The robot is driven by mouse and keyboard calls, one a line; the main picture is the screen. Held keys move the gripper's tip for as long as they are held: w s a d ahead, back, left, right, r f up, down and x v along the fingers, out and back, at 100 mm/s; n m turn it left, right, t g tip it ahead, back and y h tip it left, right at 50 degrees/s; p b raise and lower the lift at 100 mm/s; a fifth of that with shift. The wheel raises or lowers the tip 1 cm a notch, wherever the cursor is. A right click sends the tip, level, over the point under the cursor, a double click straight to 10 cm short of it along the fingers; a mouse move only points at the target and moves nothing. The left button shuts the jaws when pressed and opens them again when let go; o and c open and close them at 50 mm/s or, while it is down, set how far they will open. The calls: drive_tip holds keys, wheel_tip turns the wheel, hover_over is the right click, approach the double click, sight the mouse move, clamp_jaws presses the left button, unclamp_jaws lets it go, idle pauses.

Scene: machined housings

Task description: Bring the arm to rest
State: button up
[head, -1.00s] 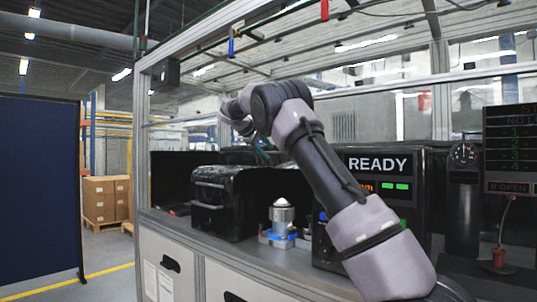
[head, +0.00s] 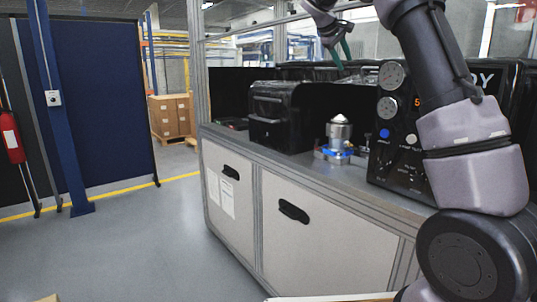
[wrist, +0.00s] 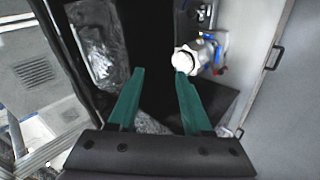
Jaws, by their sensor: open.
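My gripper (head: 342,52) is at the top of the head view, raised above the bench, with its green fingers pointing down. In the wrist view the two green fingers (wrist: 158,100) are apart, with nothing between them. My arm reaches up along the right side of the head view, in front of a black panel box. A silver housing with a pale domed top (head: 339,130) stands upright on a small blue-marked fixture on the bench. In the wrist view its white top (wrist: 186,58) shows beyond the right finger; the gripper is not touching it.
A black bin (head: 285,118) stands left of the housing on the grey bench top (head: 375,182). The black panel box (head: 400,150) with knobs stands to the right. A blue post (head: 62,110) and a fire extinguisher (head: 12,138) are at the left. The floor (head: 140,245) there is clear.

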drive_tip(key=s+f+m+y, duration=0.2)
drive_tip(key=s+m+y, duration=0.35)
drive_tip(key=s, duration=1.95)
drive_tip(key=s+a+f+m+y, duration=0.1)
drive_tip(key=s+f, duration=0.2)
drive_tip(key=s, duration=0.3)
drive_tip(key=s+a+f+m+t+y, duration=0.1)
drive_tip(key=s+a+f+m, duration=0.1)
drive_tip(key=s, duration=0.4)
drive_tip(key=s+a+f+m+y, duration=0.1)
drive_tip(key=s+f, duration=0.3)
drive_tip(key=s, duration=0.3)
drive_tip(key=shift+a+f, duration=0.25)
drive_tip(key=shift+f, duration=0.15)
